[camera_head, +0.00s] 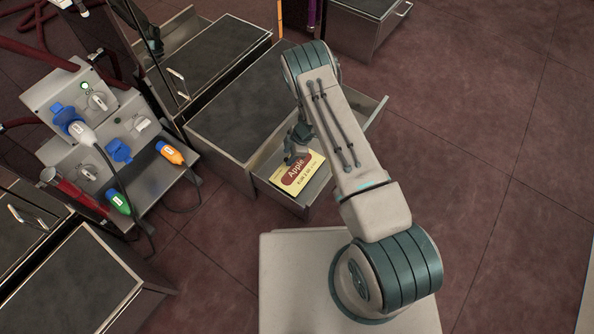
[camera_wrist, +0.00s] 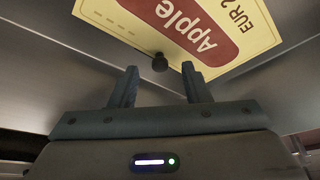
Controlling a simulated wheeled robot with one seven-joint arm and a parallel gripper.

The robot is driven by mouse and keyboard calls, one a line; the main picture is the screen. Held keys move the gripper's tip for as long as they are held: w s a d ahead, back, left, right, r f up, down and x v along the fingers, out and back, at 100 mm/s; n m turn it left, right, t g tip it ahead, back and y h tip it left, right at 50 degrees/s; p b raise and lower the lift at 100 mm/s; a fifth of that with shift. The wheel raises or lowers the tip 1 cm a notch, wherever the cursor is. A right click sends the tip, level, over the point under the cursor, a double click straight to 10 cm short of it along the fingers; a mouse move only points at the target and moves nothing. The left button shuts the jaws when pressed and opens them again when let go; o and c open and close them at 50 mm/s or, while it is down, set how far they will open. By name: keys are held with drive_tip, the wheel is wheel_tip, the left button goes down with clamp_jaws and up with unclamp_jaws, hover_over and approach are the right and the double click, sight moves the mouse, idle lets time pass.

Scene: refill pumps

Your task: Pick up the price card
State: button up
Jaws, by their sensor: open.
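The price card (camera_head: 299,174) is yellow with a red oval reading "Apple" and a EUR price. It lies in the open drawer (camera_head: 268,190) of a low cabinet in the head view. In the wrist view the card (camera_wrist: 228,22) fills the top, upside down, beyond the fingertips. My gripper (camera_head: 297,146) is over the drawer by the card's upper left edge, partly hidden by my arm. In the wrist view my gripper (camera_wrist: 160,84) is open, with nothing between its two fingers. The right finger's tip overlaps the card's edge in the picture; I cannot tell whether they touch.
The drawer's metal walls surround the card closely. The cabinet's dark top (camera_head: 240,118) rises behind it. A pump unit (camera_head: 95,125) with blue, orange and green nozzles stands at left. Another cabinet (camera_head: 70,285) is at lower left. The floor (camera_head: 480,130) at right is clear.

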drive_tip(key=shift+x, duration=1)
drive_tip(key=shift+r, duration=0.1)
drive_tip(key=c, duration=0.9)
